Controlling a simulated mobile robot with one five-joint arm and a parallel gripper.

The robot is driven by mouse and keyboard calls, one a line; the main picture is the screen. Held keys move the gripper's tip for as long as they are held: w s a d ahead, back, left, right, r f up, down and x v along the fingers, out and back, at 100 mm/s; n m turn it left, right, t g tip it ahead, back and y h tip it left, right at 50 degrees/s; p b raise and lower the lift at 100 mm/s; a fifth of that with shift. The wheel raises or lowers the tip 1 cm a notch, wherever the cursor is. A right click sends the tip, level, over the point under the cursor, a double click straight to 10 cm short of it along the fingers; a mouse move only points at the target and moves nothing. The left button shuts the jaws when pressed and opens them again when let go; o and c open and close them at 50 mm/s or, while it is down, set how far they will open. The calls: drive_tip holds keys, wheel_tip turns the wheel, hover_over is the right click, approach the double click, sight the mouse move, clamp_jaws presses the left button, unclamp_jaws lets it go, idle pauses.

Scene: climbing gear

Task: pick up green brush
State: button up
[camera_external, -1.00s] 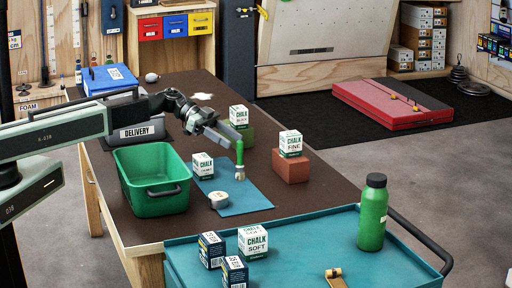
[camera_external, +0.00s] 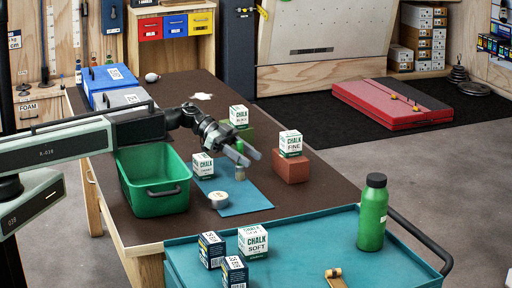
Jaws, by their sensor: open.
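The green brush (camera_external: 240,172) is near the upper right edge of the blue mat (camera_external: 245,202). It looks upright, with its pale bristle end low and a bit of green handle showing above. My gripper (camera_external: 255,158) is open at the handle's height, its two grey fingers pointing right. The fingers hide part of the brush. The green seems to show between them, but I cannot tell whether they touch it.
A small chalk box (camera_external: 203,165) and a round tin (camera_external: 218,200) are by the mat. A green bin (camera_external: 153,205) stands left. Behind are a chalk box (camera_external: 239,116) on a green block and another (camera_external: 290,143) on a red-brown block (camera_external: 291,168). A bottle (camera_external: 373,213) stands right.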

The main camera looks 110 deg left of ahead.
clamp_jaws()
